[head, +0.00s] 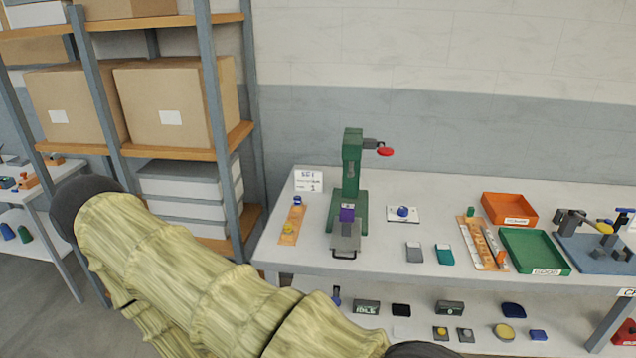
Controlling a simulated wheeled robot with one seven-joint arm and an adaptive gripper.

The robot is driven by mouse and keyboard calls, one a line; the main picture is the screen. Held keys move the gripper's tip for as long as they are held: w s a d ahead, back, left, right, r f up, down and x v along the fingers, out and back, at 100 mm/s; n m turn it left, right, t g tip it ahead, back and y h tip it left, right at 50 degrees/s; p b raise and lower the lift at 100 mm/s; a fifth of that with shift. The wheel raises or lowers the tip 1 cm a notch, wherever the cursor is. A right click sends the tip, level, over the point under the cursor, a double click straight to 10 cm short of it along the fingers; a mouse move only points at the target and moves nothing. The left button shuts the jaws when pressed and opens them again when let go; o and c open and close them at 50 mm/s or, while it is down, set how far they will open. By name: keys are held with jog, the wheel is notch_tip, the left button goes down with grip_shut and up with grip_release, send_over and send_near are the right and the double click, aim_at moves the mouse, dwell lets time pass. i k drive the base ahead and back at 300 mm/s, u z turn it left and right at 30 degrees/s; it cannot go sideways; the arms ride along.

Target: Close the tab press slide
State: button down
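The green press (351,165) stands upright on a green base at the left part of the table. A dark lever arm with a red knob (385,152) sticks out to the right of its head. A grey slide (345,238) sticks out of the front of the press, toward the table's front edge, with a black handle (344,255) at its near end. A purple block (347,214) sits at the slide's far end, below the press head. My arm in a yellow sleeve crosses the lower left and leaves at the bottom. My gripper is not in view.
On the table (300,262), an orange strip (291,224) lies left of the press. A white plate (403,214) with a blue knob, grey and teal blocks, an orange tray (510,208) and a green tray (533,251) lie to the right. A shelf (215,140) with boxes stands left.

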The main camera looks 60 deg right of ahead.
aim_at(344, 236)
jog(key=i, duration=1.1)
jog(key=z, duration=1.85)
